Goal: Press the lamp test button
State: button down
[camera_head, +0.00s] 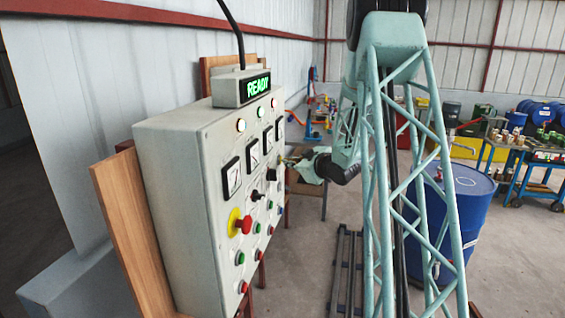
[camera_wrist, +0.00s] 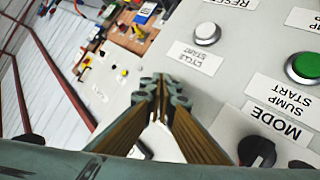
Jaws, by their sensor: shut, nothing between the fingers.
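The grey control panel (camera_head: 175,180) stands at left in the head view, with several lamps, meters, knobs and buttons on its face. No lamp test label can be read in either view. In the wrist view, a white button (camera_wrist: 207,34) labelled CYCLE START and a green button (camera_wrist: 304,67) labelled SUMP START show on the panel. My gripper (camera_wrist: 160,88) is shut and empty. Its fingertips appear below and left of the white button in that view; I cannot tell whether they touch the panel. In the head view my gripper (camera_head: 291,159) is by the panel's far edge, small and partly unclear.
A black MODE knob (camera_wrist: 257,152) is at lower right in the wrist view. A red mushroom button (camera_head: 243,224) on a yellow plate is on the panel's near side. A lit READY sign (camera_head: 257,87) tops the panel. A blue barrel (camera_head: 455,225) stands behind my arm.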

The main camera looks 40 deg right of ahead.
dwell(0.6)
jog(key=shift+s+d, duration=0.5)
jog(key=shift+s, duration=0.15)
jog(key=shift+s+d, duration=0.1)
jog(key=shift+s, duration=0.05)
jog(key=s+d, duration=0.1)
jog(key=s+d+b, duration=0.1)
jog(key=s+d, duration=0.1)
jog(key=shift+s, duration=0.3)
dwell(0.6)
jog(key=shift+a, duration=0.1)
dwell(0.8)
